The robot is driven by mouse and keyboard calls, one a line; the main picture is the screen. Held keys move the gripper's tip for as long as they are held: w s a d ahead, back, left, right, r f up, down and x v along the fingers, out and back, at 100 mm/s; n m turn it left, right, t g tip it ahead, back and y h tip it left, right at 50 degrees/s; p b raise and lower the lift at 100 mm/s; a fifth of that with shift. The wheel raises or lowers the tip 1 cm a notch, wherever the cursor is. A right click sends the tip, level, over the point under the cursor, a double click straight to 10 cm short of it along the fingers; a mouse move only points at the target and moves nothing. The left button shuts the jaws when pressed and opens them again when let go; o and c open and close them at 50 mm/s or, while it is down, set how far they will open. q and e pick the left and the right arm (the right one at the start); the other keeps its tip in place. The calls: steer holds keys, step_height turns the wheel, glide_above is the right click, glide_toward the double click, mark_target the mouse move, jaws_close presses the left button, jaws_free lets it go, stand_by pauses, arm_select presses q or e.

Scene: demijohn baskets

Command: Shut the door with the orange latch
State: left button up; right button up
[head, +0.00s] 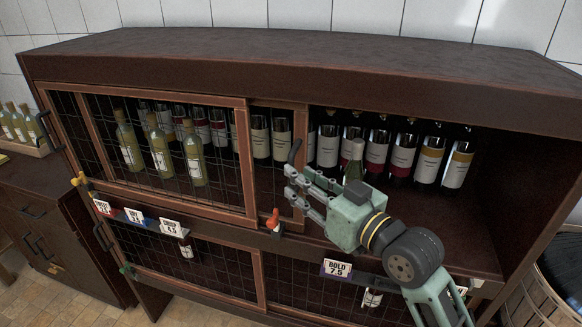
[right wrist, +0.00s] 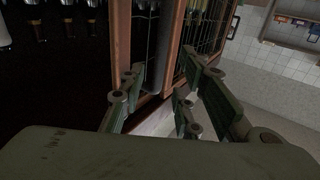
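The orange latch (head: 273,221) sits on the middle rail of a dark wooden cabinet, below a mesh sliding door. That door's brown frame (head: 300,128) stands slid to the left, partly hidden behind another mesh door (head: 243,150), so the upper right bay is open. A black handle (head: 294,150) is on its right frame edge. My right gripper (head: 288,184) is at that edge, just below the visible top of the handle. In the right wrist view its fingers (right wrist: 158,98) are apart, with the dark handle bar (right wrist: 160,45) between or just beyond them; contact is unclear. My left gripper is out of view.
Wine bottles (head: 403,150) stand in the open upper bay, and a green-necked bottle (head: 356,160) is close behind my right gripper. A yellow latch (head: 79,180) and green latch (head: 127,270) are at the left. A "BOLD" label (head: 337,268) is on the rail. A basket (head: 540,300) stands at right.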

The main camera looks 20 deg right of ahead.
steer(key=shift+p+x, duration=0.55)
steer(key=shift+x, duration=1.75)
steer(key=shift+c, duration=0.2)
steer(key=shift+f, duration=0.1)
jaws_close()
